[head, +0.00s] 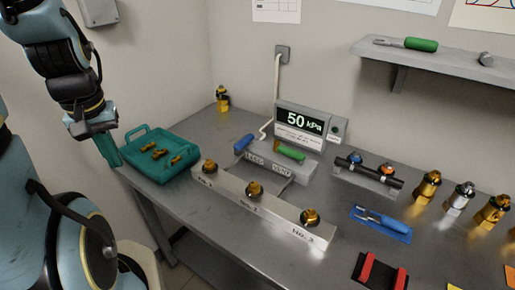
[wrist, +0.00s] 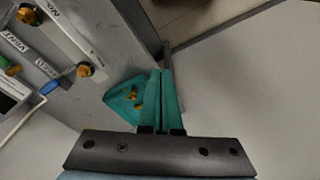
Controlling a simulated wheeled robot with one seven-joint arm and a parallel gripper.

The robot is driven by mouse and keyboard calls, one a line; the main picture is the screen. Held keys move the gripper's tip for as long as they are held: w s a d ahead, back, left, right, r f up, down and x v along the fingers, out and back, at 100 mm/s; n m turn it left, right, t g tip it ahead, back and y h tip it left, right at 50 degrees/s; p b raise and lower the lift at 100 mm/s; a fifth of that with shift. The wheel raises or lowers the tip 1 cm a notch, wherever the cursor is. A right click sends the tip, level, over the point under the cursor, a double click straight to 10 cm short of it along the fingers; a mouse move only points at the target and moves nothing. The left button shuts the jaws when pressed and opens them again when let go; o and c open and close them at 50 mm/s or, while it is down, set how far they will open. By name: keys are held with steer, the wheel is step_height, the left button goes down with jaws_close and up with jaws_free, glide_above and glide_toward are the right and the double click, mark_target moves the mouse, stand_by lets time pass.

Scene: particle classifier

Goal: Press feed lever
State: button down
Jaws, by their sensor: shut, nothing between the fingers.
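The feed lever appears to be the blue-handled one (head: 244,142) at the left of the grey valve box (head: 268,164) in the middle of the bench. Its blue handle also shows at the left of the wrist view (wrist: 52,87). A green-handled lever (head: 290,153) sits to its right. The two labels on the box front are small and hard to read in the head view. My gripper (head: 116,163) has its teal fingers shut and empty, pointing down beside the left end of the teal tray, well left of the levers. The shut fingers show in the wrist view (wrist: 161,73).
The teal tray (head: 186,163) holds several brass pieces. A pale numbered block (head: 232,198) with brass knobs lies in front of the valve box. A display reading 50 kPa (head: 306,122) stands behind it. Brass and silver fittings (head: 427,186) stand at the right.

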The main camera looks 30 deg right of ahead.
steer(key=w+d+f+m+t+b, duration=0.1)
steer(key=w+d+f+m+b, duration=0.25)
steer(key=d+b, duration=0.45)
steer(key=w+d+f+m+t+b, duration=0.2)
steer(key=d+f+m+b, duration=0.15)
steer(key=d, duration=0.75)
steer(key=s+d+m+t+b, duration=0.1)
steer(key=s+d+b, duration=0.1)
steer(key=d, duration=0.7)
steer(key=s+d+m+t+h+b, duration=0.1)
steer(key=s+d+b, duration=0.1)
steer(key=d, duration=0.6)
steer(key=shift+d+f+m+t+b, duration=0.35)
steer(key=shift+f+m+b, duration=0.1)
steer(key=shift+b, duration=0.35)
steer(key=shift+s, duration=0.1)
